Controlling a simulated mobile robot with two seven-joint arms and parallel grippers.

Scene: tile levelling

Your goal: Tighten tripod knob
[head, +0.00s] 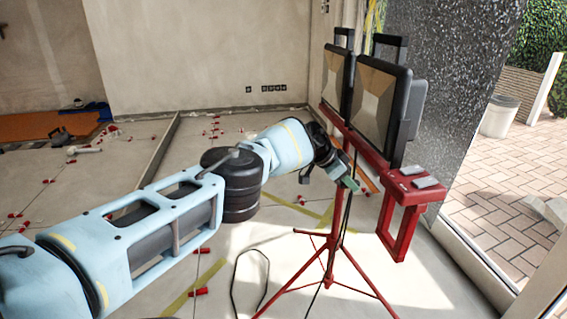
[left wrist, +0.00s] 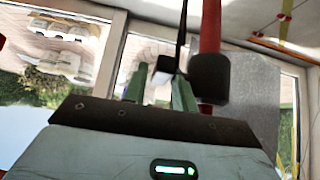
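The red tripod (head: 333,240) stands on the floor right of centre in the head view and carries two work lights (head: 375,105). My left gripper (head: 352,185) reaches its pole from the left, at about mid-height. In the left wrist view the red pole (left wrist: 210,30) enters a black collar (left wrist: 210,78). A small dark knob (left wrist: 166,66) shows beside the collar, at the fingertips. The green fingers of my left gripper (left wrist: 160,92) stand apart, one on either side of it. A firm grip is not visible. My right gripper is not in view.
A red bracket (head: 405,205) hangs at the right of the tripod. A black cable (head: 238,275) loops on the floor by its legs. Red tile clips (head: 198,291) dot the floor. A speckled panel (head: 455,70) stands behind the lights.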

